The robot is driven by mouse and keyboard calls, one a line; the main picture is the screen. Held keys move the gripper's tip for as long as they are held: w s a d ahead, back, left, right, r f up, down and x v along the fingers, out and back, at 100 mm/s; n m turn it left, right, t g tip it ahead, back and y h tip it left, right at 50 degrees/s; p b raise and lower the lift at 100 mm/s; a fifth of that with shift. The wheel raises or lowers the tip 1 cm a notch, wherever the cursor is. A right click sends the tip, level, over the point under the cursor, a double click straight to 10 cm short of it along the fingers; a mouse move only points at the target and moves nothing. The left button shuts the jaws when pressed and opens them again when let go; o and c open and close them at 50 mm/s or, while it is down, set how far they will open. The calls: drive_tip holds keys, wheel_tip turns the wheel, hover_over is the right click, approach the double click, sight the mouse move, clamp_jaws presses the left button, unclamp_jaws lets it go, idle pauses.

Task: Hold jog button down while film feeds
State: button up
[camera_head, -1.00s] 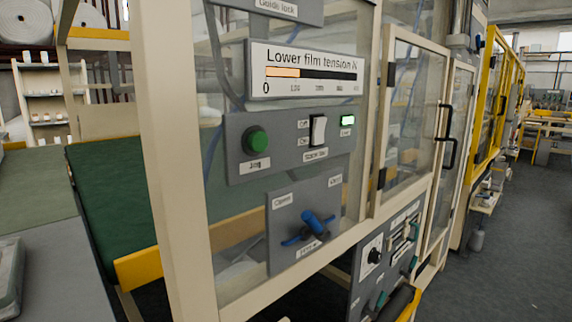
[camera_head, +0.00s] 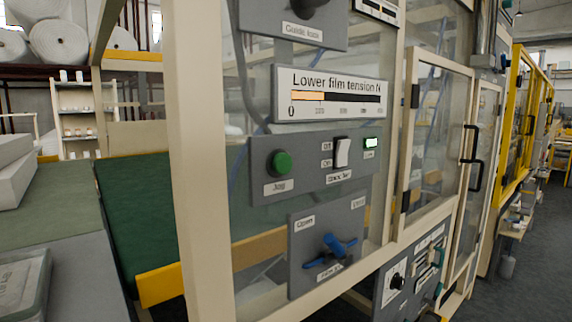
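The green round jog button (camera_head: 282,163) sits on a grey panel (camera_head: 262,190) with a "Jog" label below it. It stands out from the panel and nothing touches it. Below is a blue valve handle (camera_head: 332,249) on another grey panel. My gripper is not in view. The film itself cannot be made out clearly.
A cream frame post (camera_head: 200,180) stands left of the panels, with clear glazing behind them. A green conveyor belt (camera_head: 140,210) and yellow rail (camera_head: 160,285) lie left. A lower control panel (camera_head: 397,280) is at bottom right. The aisle floor (camera_head: 535,260) at right is open.

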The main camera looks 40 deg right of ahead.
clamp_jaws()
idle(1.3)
